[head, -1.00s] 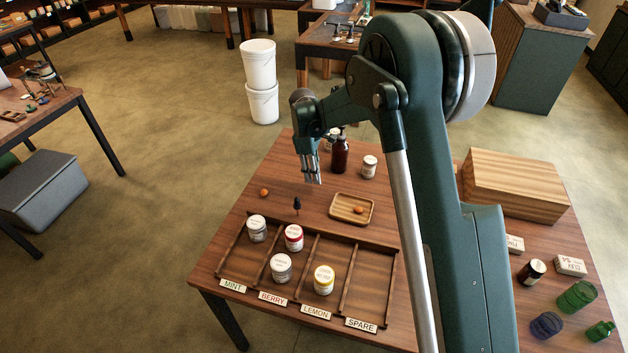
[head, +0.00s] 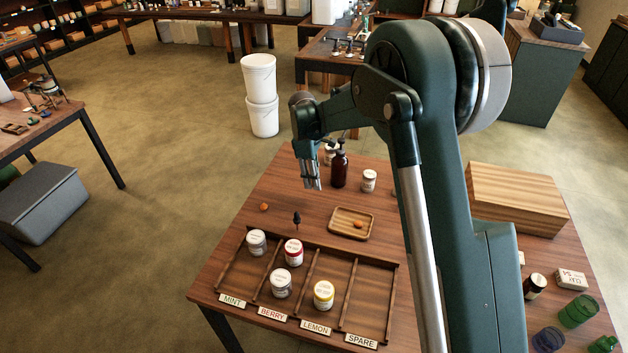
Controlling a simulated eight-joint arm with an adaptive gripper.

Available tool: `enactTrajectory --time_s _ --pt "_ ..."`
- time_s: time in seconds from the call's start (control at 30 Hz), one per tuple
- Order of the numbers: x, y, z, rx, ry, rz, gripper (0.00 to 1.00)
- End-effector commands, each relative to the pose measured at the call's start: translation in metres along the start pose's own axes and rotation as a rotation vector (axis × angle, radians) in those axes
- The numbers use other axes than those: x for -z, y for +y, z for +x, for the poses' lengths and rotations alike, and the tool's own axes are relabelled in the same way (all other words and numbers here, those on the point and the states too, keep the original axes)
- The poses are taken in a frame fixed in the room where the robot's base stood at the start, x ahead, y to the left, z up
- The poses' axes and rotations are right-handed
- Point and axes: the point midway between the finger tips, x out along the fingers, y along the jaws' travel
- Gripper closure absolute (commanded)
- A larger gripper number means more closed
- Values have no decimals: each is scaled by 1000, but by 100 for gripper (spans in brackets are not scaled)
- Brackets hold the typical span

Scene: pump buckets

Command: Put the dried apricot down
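Two small orange pieces that look like dried apricots are in the head view. One apricot (head: 264,207) lies on the bare table left of the centre. The other apricot (head: 359,224) lies in a small wooden tray (head: 336,231). My gripper (head: 313,187) points down over the table, up and left of the tray in the picture and apart from both pieces. Its fingers look close together. I see nothing orange between them, but the gap is too small to tell whether they are shut.
A divided rack (head: 347,297) labelled MINT, BERRY, LEMON and SPARE holds several jars. A small dark pointed object (head: 297,219) stands by it. A brown pump bottle (head: 339,169) and a white jar (head: 369,181) stand behind the tray. A wooden box (head: 520,203) is at right.

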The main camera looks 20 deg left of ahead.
Motion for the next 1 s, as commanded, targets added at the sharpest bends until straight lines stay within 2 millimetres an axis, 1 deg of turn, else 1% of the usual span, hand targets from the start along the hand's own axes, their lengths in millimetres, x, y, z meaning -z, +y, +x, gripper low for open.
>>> enactTrajectory --time_s 0.17,0.27,0.47,0.7,0.8,0.9,1.0 --pt "-4 -1 0 0 0 -3 86" --pt "-12 -4 0 -1 0 -11 86" --pt "-42 -15 1 -5 1 -39 86" --pt "-91 -37 4 -12 1 -92 86" --pt "-108 -46 5 -14 1 -111 86" --pt "-122 -53 6 -16 1 -126 86" --pt "-130 -58 7 -18 0 -136 86"
